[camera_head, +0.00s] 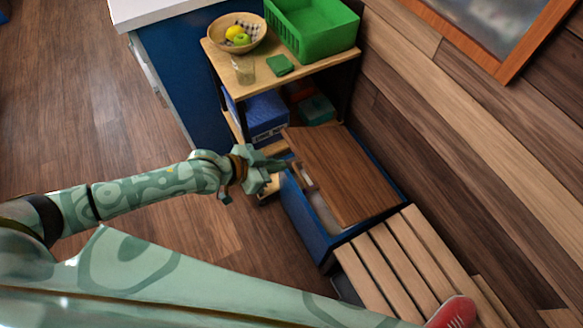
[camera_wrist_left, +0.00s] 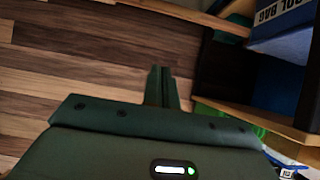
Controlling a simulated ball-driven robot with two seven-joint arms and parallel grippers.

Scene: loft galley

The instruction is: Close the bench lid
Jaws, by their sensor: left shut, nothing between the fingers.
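The bench is a blue box (camera_head: 306,222) with a brown wooden lid (camera_head: 345,172), standing against the plank wall. The lid is tilted up partway, and a pale strip of the interior shows under its front edge. A handle (camera_head: 306,175) sits at the lid's front edge. My left gripper (camera_head: 284,163) is shut and empty, beside the lid's front left edge near the handle; I cannot tell whether it touches. In the left wrist view its closed fingers (camera_wrist_left: 162,86) point over the wooden floor, and the lid does not show. My right gripper is out of view.
A shelf unit (camera_head: 296,67) behind the bench holds a fruit bowl (camera_head: 237,33), a glass (camera_head: 243,68), a green crate (camera_head: 312,32) and a blue box (camera_head: 262,115) lower down. A slatted seat (camera_head: 390,265) adjoins the bench in front. Floor is free to the left.

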